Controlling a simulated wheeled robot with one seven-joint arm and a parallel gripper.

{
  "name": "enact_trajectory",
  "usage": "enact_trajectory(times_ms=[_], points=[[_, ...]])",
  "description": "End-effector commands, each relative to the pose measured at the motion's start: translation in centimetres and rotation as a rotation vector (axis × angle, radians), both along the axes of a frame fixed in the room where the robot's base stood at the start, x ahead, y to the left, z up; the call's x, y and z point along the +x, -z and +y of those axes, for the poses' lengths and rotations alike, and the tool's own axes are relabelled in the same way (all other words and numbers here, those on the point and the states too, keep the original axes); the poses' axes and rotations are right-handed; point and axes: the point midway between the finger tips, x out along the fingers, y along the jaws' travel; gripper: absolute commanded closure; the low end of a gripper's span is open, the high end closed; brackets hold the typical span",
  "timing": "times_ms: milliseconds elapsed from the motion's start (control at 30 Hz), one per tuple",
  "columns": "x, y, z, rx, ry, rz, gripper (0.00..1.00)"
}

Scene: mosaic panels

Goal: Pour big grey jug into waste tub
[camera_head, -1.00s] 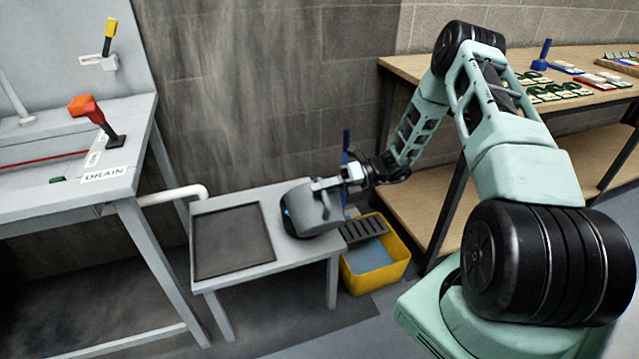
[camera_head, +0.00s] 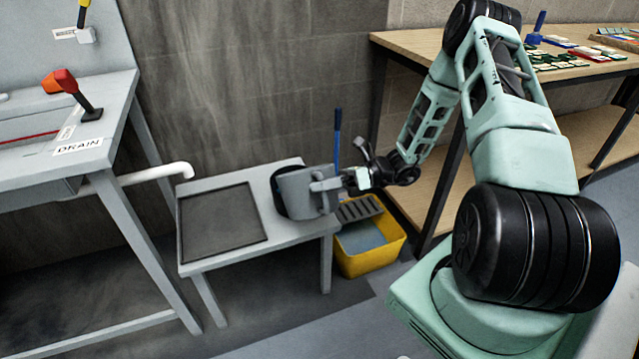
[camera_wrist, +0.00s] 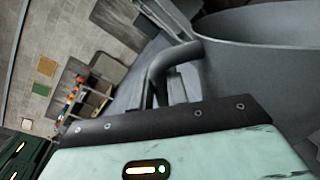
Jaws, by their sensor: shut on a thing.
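The big grey jug (camera_head: 307,194) is over the right part of a low grey stand (camera_head: 218,266), with a dark round end facing left; it looks tipped, but I cannot tell whether it touches the stand. My gripper (camera_head: 345,182) is to its right and shut on its handle. In the wrist view the jug (camera_wrist: 265,65) fills the upper right, with its curved handle (camera_wrist: 170,62) in front of my gripper. A yellow tub (camera_head: 370,262) with a grey slotted piece stands on the floor right of the stand; I cannot tell whether it is the waste tub. No liquid stream shows.
A dark flat panel (camera_head: 222,228) is set in the stand's top, left of the jug. A white pipe (camera_head: 160,173) ends above the stand's left edge, beside a bench labelled DRAIN (camera_head: 78,146). A wooden table (camera_head: 420,45) stands behind my arm.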

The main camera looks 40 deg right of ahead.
Motion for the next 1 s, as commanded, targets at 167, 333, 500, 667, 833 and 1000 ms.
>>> enact_trajectory(times_ms=[167,333,500,667,833,1000], points=[[-0.9,1.1,0.3,-0.01,0.001,-0.044,1.0],[-1.8,2.1,0.5,-0.023,0.001,-0.088,1.0],[-2.5,3.2,0.7,-0.036,0.001,-0.13,1.0],[-3.0,4.3,0.8,-0.045,0.001,-0.163,1.0],[-3.5,5.4,1.0,-0.053,0.0,-0.198,1.0],[-4.1,6.6,1.2,-0.064,0.0,-0.233,1.0]])
